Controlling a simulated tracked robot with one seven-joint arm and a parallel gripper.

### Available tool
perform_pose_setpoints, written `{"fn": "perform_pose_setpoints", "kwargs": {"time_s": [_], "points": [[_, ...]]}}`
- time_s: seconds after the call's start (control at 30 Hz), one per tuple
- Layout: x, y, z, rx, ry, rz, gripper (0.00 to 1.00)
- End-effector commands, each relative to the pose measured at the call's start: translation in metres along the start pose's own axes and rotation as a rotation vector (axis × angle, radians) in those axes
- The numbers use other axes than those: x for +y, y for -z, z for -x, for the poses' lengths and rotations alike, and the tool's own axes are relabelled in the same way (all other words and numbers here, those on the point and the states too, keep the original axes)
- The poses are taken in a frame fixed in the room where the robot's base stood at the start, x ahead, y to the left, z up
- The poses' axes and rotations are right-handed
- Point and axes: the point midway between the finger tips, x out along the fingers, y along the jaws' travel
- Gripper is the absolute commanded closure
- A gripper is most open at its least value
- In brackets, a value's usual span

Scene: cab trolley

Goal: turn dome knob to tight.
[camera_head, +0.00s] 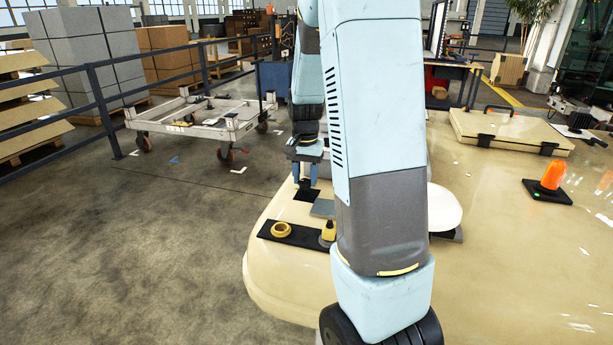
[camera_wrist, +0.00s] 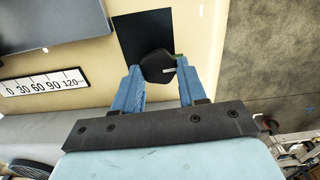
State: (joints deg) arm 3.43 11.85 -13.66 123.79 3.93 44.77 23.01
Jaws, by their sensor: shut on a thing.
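A dark, rounded knob (camera_wrist: 157,68) with a short white mark sits on a black square plate (camera_wrist: 143,32) in the wrist view. The mark points to the right in that picture. My gripper (camera_wrist: 157,73) is shut on the knob, with one blue finger on each side of it. In the head view my gripper (camera_head: 305,180) is at the near left part of the cream surface, pointing down over the black plate (camera_head: 306,195). The knob itself cannot be made out there. No tight marking can be read.
A scale strip (camera_wrist: 45,81) numbered 0 to 120 lies left of the knob. A yellow ring (camera_head: 281,230) and a yellow-topped piece (camera_head: 328,231) stand near the gripper. An orange beacon (camera_head: 552,176) stands to the right. A white trolley (camera_head: 205,122) stands beyond open floor.

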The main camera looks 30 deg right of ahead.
Motion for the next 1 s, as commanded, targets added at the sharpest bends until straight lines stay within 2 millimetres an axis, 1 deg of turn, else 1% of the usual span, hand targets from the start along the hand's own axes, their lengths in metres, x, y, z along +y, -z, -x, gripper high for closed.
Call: {"fn": "perform_pose_setpoints", "kwargs": {"time_s": [0.2, 0.67, 0.7, 0.93, 1.0], "points": [[-0.0006, 0.0007, 0.0006, 0.002, 0.002, -0.05, 0.89], [-0.0007, 0.0005, 0.0006, 0.002, 0.002, -0.061, 0.89], [-0.0008, 0.0004, 0.0006, 0.002, 0.002, -0.061, 0.56], [-0.0003, 0.0002, 0.0003, 0.001, 0.001, -0.061, 0.34], [-0.0002, 0.0002, 0.0002, 0.001, 0.001, -0.061, 0.33]]}}
